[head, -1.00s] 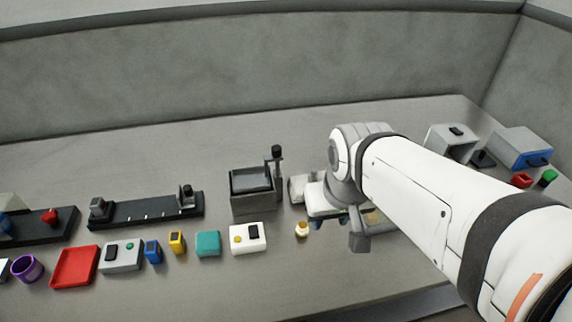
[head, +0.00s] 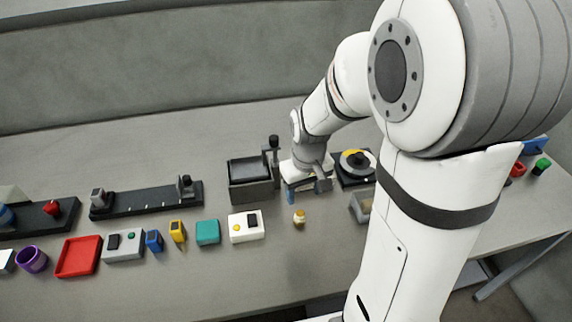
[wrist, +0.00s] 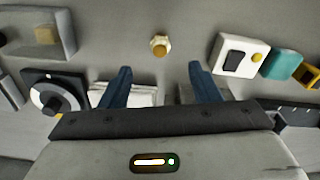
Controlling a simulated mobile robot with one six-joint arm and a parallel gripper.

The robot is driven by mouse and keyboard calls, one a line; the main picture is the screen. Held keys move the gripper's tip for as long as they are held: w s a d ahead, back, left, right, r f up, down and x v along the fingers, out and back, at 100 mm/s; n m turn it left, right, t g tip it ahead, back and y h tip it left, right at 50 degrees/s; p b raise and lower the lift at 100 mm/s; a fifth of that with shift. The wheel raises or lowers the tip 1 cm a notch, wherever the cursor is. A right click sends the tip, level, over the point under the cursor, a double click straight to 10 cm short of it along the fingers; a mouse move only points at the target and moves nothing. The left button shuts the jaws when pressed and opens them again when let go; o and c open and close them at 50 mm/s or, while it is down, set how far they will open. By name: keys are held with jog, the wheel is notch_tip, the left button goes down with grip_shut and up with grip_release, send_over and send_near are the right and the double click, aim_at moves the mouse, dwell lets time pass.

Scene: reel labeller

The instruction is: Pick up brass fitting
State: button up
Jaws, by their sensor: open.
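The brass fitting (head: 299,216) is a small gold piece with a pale top, standing on the grey bench to the right of the white box with a yellow button. In the wrist view the brass fitting (wrist: 160,45) lies beyond the fingertips, roughly midway between them and apart from both. My gripper (head: 305,194) is above the bench, behind the fitting in the head view. Its two blue fingers are spread wide in the wrist view (wrist: 158,72), with nothing between them.
The white box (head: 246,227) and teal block (head: 208,232) stand left of the fitting. A grey press-like box (head: 250,185) is behind, left of my gripper. A dial unit (head: 357,165) and a grey bin (head: 361,208) are to the right. Bench in front of the fitting is clear.

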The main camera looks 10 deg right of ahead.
aim_at(300, 212)
jog(key=shift+n+g, duration=0.3)
jog(key=f, duration=0.1)
jog(key=w+f, duration=0.2)
jog(key=f, duration=0.1)
jog(key=shift+a+f+p, duration=0.15)
jog(key=shift+f+p, duration=0.65)
jog(key=shift+f, duration=3.2)
jog(key=shift+c, duration=0.6)
jog(key=c, duration=1)
jog(key=shift+o, duration=0.2)
